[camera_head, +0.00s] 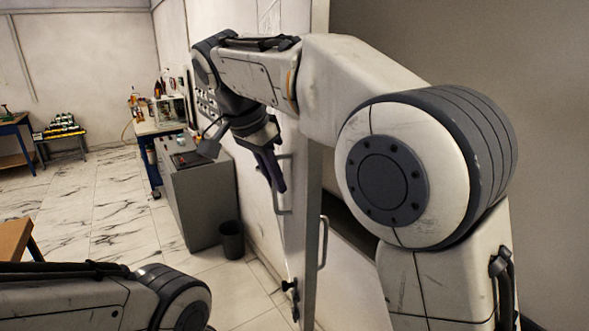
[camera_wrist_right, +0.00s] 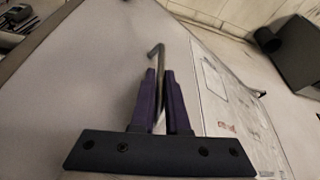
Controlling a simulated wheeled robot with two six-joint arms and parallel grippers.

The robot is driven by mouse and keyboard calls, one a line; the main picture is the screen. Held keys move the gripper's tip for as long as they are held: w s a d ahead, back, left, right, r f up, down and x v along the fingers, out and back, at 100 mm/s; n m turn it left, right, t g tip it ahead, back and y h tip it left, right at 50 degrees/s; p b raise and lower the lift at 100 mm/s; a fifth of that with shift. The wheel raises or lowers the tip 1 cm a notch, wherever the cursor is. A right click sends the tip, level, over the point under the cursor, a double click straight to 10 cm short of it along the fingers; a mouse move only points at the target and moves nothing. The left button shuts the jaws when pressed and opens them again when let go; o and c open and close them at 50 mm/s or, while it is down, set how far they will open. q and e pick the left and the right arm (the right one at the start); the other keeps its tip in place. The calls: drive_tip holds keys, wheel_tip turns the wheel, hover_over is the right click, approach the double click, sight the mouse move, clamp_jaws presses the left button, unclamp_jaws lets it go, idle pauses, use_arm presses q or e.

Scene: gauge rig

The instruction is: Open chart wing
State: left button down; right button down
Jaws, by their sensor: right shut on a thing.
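The chart wing (camera_head: 301,225) is a tall pale panel, seen nearly edge-on in the head view, with a grey bar handle (camera_head: 283,200) on its left face. My right gripper (camera_head: 272,172) is at that handle, its dark fingers pointing down. In the right wrist view, the fingers of my right gripper (camera_wrist_right: 160,82) are shut on the handle (camera_wrist_right: 157,54), whose bent end shows beyond the tips. A printed chart (camera_wrist_right: 222,100) lies on the panel face beside the fingers. My left gripper is out of frame; only its arm shows.
A second handle (camera_head: 323,243) and a dark latch (camera_head: 291,289) are on the panel. A grey cabinet (camera_head: 197,198) and a dark bin (camera_head: 231,239) stand left of it. A workbench (camera_head: 150,130) is farther back.

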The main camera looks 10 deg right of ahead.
drive_tip(key=shift+w+a+r, duration=0.1)
drive_tip(key=shift+w+a, duration=0.1)
drive_tip(key=shift+a, duration=0.65)
drive_tip(key=c, duration=0.9)
unclamp_jaws()
drive_tip(key=shift+a, duration=0.1)
drive_tip(key=p+v, duration=0.1)
drive_tip(key=v, duration=0.9)
drive_tip(key=shift+s+r+p, duration=0.1)
drive_tip(key=shift+s+p, duration=0.05)
drive_tip(key=shift+p, duration=0.2)
